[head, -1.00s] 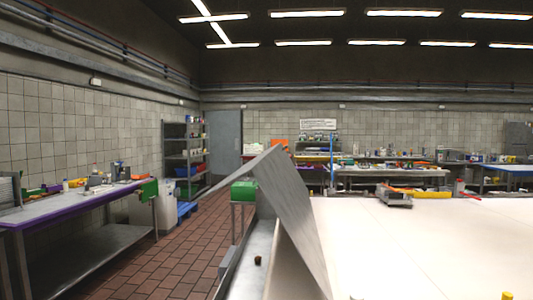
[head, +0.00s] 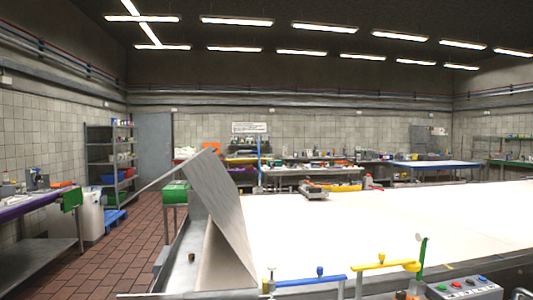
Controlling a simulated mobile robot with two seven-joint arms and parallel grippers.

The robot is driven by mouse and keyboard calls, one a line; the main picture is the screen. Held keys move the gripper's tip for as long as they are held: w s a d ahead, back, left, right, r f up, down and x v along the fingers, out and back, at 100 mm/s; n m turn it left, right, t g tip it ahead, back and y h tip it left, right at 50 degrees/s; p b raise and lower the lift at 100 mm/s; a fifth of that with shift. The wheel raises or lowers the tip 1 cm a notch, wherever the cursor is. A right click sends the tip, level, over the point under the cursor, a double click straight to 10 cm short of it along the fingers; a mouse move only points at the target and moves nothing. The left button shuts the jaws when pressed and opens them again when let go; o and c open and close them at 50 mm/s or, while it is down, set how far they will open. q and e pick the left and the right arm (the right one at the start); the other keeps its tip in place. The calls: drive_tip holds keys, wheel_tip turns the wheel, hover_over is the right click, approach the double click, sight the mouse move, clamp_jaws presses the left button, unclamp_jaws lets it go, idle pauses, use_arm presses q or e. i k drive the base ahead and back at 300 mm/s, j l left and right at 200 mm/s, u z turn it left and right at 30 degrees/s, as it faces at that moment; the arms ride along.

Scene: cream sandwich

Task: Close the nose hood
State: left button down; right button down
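The likely nose hood is a grey metal panel (head: 222,205) in the head view, left of centre. It stands raised and tilted, its top edge leaning left, at the left end of a large white work surface (head: 370,219). A thin bar slopes from its top down to the left. A metal trough (head: 183,269) with a small dark knob lies open at its foot. Neither of my grippers is in view, so I cannot see whether they are open or shut.
A blue handle (head: 310,282), a yellow handle (head: 385,265) and a grey button box (head: 467,288) line the near edge. A purple-edged table (head: 30,205) stands at the left. The brick floor (head: 115,255) between is clear.

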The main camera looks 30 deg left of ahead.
sight(205, 172)
drive_tip(key=i+j+z, duration=0.1)
drive_tip(key=j+z, duration=0.35)
drive_tip(key=j, duration=0.2)
drive_tip(key=j+z, duration=0.5)
drive_tip(key=j, duration=0.15)
